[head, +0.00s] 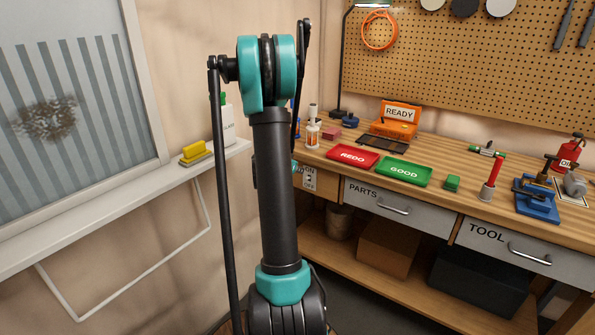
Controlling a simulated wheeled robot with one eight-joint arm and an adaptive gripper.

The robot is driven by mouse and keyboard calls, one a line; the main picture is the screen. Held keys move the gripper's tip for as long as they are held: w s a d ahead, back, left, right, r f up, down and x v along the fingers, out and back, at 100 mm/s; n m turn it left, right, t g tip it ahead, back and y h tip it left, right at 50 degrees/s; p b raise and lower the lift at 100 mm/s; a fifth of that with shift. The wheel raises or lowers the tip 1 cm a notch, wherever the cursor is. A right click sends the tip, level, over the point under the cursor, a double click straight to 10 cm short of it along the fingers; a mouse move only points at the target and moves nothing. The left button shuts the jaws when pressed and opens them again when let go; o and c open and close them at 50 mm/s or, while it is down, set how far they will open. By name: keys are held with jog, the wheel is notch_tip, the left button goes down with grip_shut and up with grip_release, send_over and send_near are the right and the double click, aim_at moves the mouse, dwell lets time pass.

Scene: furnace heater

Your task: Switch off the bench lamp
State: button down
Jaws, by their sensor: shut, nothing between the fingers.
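The bench lamp (344,62) has a thin black pole at the back left of the workbench. Its head (372,4) is cut by the top edge of the head view and its underside looks bright white. A switch plate marked ON and OFF (310,178) is on the bench's front left, just right of my arm. Its small lever is too small to read for certain. My arm stands upright in the middle of the view.
The workbench (330,143) carries a red REDO tray (352,156), a green GOOD tray (404,171), an orange READY box (398,115) and a blue vise (537,200). Drawers (392,205) are below. A window ledge (130,197) with a yellow sponge (193,151) is left.

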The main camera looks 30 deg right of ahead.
aim_at(310, 174)
jog(key=x, duration=0.6)
jog(key=shift+f, duration=0.1)
dwell(0.4)
